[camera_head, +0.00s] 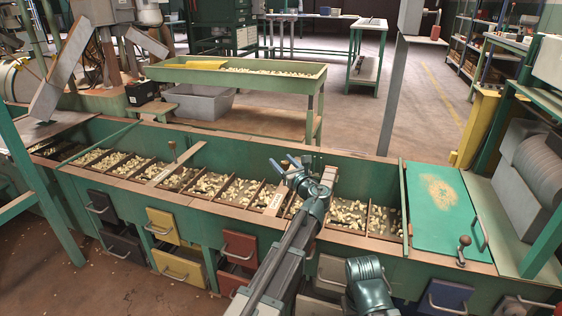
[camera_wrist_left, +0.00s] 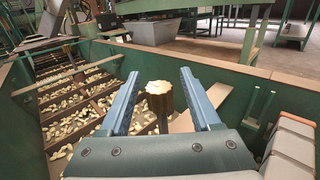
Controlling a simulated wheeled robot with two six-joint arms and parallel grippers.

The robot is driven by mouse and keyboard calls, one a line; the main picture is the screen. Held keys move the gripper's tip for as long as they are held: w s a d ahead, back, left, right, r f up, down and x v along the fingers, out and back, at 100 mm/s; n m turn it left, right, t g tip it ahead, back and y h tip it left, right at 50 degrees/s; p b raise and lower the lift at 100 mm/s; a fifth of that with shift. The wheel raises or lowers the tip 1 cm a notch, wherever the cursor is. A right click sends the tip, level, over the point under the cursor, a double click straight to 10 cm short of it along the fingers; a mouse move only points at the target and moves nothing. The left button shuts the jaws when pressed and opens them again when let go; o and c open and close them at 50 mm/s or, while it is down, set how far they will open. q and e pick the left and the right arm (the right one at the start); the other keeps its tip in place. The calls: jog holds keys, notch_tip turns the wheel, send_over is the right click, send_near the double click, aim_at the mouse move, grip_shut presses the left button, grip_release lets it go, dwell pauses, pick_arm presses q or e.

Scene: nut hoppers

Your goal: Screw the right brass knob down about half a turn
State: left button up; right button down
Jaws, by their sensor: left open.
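The right brass knob (camera_wrist_left: 158,100) shows in the left wrist view as an upright brown post with a pale, worn top. My left gripper (camera_wrist_left: 160,75) is open, with one blue finger on each side of the knob and a visible gap on both sides. In the head view my left gripper (camera_head: 292,163) is over the right slat (camera_head: 271,202) of the long hopper and hides the right knob. The left brass knob (camera_head: 172,149) stands on another slat. My right gripper is not in view.
The long green hopper (camera_head: 105,183) is split into several compartments of nuts. A green lid (camera_head: 436,205) with a handle (camera_head: 463,248) covers its right end. Drawers line the front. A raised green trough (camera_head: 238,77) stands behind.

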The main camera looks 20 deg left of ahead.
pick_arm(q)
jog(key=shift+w+a, duration=0.4)
jog(key=shift+a, duration=0.05)
grip_shut()
